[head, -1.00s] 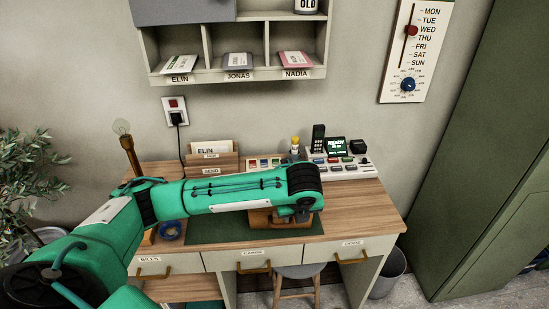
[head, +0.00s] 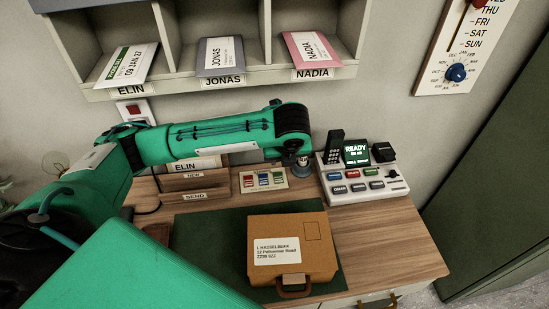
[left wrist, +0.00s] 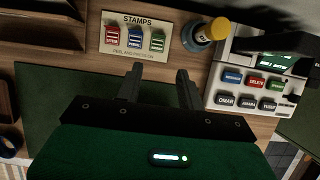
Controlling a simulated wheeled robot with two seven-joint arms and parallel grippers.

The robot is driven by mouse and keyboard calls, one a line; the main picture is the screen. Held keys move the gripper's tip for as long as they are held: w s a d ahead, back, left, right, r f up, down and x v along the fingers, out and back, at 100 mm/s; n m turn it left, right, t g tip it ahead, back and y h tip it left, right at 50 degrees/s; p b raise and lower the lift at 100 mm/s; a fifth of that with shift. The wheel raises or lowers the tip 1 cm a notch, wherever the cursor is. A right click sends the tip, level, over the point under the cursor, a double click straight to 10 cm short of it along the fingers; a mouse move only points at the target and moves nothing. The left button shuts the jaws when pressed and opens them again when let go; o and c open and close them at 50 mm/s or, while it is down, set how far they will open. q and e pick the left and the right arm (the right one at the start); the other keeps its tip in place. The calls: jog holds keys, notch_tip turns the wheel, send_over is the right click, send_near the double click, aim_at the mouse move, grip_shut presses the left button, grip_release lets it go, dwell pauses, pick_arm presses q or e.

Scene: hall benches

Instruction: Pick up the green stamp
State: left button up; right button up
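The green stamp (head: 278,178) is the rightmost of three on the pale stamps card (head: 244,190) at the back of the desk. It also shows in the left wrist view (left wrist: 157,41), right of the blue stamp (left wrist: 134,37) and the red stamp (left wrist: 112,36). My left gripper (left wrist: 159,70) is open and empty in the left wrist view. Its fingers point towards the card, and the green stamp shows just beyond the gap between them. In the head view my arm passes behind the desk's middle and its fingers cannot be made out. My right gripper is not in view.
A yellow-topped object with a blue base (left wrist: 205,32) stands right of the card, close to the white button console (head: 362,184). A brown parcel (head: 315,238) lies on the green mat (head: 190,235). Wooden letter holders (head: 190,182) stand left. Shelves (head: 215,84) hang above.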

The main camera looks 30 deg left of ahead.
pick_arm(q)
send_near(277, 174)
jog(key=shift+w+d+f, duration=0.2)
jog(key=shift+w+f, duration=0.05)
jog(key=shift+f, duration=0.35)
jog(key=shift+p+x, duration=0.4)
jog(key=shift+x, duration=0.4)
jog(key=x, duration=0.2)
jog(key=shift+a+f, duration=0.25)
jog(key=shift+a, duration=0.05)
jog(key=shift+w+a+f, duration=0.1)
jog(key=shift+w+f, duration=0.1)
jog(key=shift+f, duration=0.25)
jog(key=c, duration=0.7)
jog(key=shift+c, duration=0.3)
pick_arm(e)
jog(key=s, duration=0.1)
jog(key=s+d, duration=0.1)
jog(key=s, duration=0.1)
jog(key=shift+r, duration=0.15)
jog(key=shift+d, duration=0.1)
